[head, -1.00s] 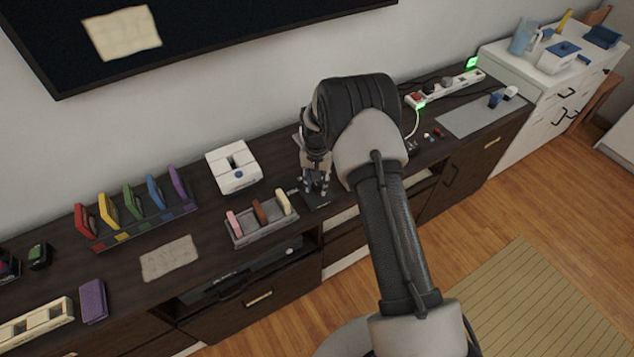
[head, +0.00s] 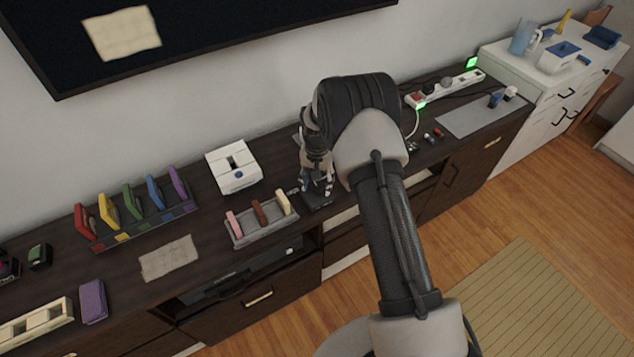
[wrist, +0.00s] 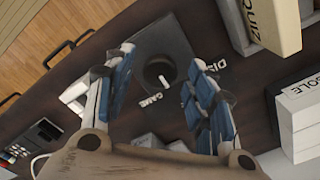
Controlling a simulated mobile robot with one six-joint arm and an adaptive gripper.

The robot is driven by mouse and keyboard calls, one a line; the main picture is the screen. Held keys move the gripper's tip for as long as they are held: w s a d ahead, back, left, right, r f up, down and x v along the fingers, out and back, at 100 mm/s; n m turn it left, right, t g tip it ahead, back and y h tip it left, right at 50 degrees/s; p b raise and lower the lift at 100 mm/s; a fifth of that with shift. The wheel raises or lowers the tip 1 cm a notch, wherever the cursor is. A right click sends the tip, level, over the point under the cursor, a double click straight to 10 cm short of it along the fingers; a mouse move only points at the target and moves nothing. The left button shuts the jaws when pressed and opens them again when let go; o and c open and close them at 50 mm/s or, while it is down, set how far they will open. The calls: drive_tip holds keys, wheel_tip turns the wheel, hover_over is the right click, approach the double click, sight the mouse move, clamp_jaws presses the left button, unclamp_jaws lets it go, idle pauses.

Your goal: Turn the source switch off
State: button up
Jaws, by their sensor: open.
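The source switch is a round dark knob (wrist: 157,71) on a dark square plate (wrist: 178,42) in the wrist view. A short white mark shows on the knob's lower edge, on the side of the GAME label (wrist: 152,99). A second label starting with "DIS" (wrist: 216,66) lies to its right, partly hidden by a finger. My gripper (wrist: 161,62) is open, with one blue-padded finger on each side of the knob. Contact cannot be told. In the head view my gripper (head: 318,186) is over the small dark plate (head: 316,204), and the knob is hidden.
A grey holder (head: 262,238) with several coloured pieces stands left of my gripper. A white box (head: 233,166) is behind it. A power strip (head: 447,90) lies at the right rear. A dark device (wrist: 40,138) shows at lower left in the wrist view.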

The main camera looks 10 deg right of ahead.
wheel_tip(320, 180, up, 12)
idle(0.4)
idle(0.3)
wheel_tip(320, 180, up, 14)
drive_tip(key=f+n+t, duration=0.1)
hover_over(317, 186)
drive_tip(key=s, duration=0.6)
drive_tip(key=s+r+n+t, duration=0.1)
drive_tip(key=s+r+n, duration=0.1)
drive_tip(key=s+r, duration=0.7)
drive_tip(key=s+r+n+t, duration=0.1)
drive_tip(key=s+n+t, duration=0.1)
drive_tip(key=s, duration=1.9)
drive_tip(key=shift+s+d+t, duration=0.2)
drive_tip(key=shift+s+t, duration=0.05)
drive_tip(key=shift+t, duration=0.05)
